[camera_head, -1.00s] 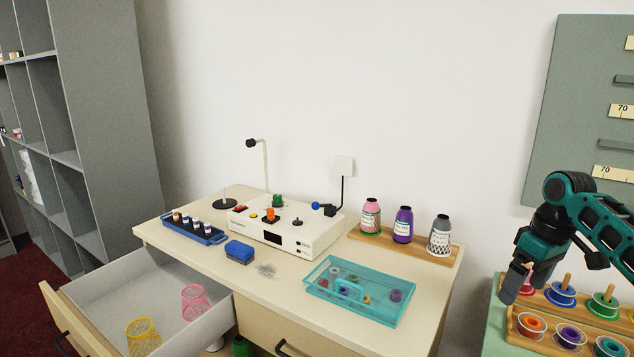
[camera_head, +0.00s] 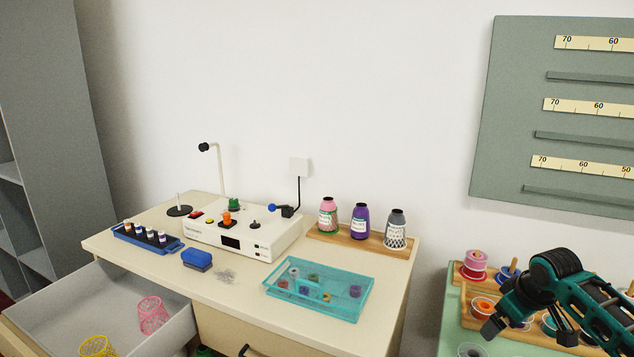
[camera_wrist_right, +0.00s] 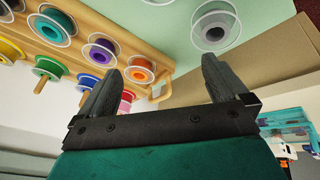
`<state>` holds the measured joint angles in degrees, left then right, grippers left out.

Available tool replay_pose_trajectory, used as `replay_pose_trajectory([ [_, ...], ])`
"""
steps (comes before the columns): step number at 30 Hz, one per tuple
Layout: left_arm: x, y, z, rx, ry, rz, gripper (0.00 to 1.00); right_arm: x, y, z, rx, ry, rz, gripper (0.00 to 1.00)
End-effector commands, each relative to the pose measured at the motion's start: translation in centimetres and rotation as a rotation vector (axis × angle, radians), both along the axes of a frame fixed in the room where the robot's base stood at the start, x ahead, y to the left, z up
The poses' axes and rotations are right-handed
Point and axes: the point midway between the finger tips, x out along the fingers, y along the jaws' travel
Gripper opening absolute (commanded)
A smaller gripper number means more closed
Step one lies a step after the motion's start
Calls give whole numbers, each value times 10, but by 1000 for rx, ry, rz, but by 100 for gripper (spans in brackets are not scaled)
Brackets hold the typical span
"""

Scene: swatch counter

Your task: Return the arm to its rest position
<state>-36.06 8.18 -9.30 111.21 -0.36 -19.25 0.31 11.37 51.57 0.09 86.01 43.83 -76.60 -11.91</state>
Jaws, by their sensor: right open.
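My right arm comes in at the lower right of the head view, its dark right gripper (camera_head: 490,330) pointing down and left beside the spool racks. In the right wrist view the two fingers of the right gripper (camera_wrist_right: 160,72) stand wide apart, with nothing between them. A wooden rack of coloured spools (camera_wrist_right: 105,50) lies beyond the fingers. A loose grey spool (camera_wrist_right: 215,32) lies on the green surface past the right-hand finger. My left gripper is not in view.
The green-topped stand (camera_head: 449,330) holds the spool racks. Left of it, the counter (camera_head: 225,300) bears a teal tray (camera_head: 345,312), a white device (camera_head: 215,236) and thread cones on a wooden board (camera_head: 318,238). A drawer (camera_head: 40,300) stands open at left.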

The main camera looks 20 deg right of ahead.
Motion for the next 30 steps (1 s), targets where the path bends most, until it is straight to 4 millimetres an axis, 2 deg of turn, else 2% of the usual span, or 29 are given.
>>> replay_pose_trajectory([
  [3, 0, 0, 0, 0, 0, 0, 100, 35, -29, 27, -167, -220, -20, 100],
  [6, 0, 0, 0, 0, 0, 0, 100, 62, -47, 60, -315, -421, -2, 100],
  [8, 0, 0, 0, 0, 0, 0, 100, 76, -52, 82, -396, -535, 28, 100],
  [11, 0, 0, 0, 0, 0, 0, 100, 93, -51, 117, -512, -707, 100, 100],
  [15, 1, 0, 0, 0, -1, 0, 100, 109, -34, 160, -646, -910, 243, 100],
  [16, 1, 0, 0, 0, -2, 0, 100, 111, -27, 163, -660, -942, 276, 100],
  [18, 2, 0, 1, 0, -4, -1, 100, 103, 3, 113, -572, -896, 290, 100],
  [23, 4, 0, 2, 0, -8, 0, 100, 78, 66, 33, -419, -836, 327, 100],
  [26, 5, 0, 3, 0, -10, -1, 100, 51, 113, -17, -305, -790, 338, 100],
  [30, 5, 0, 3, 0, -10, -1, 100, -2, 185, -78, -131, -724, 330, 100],
])
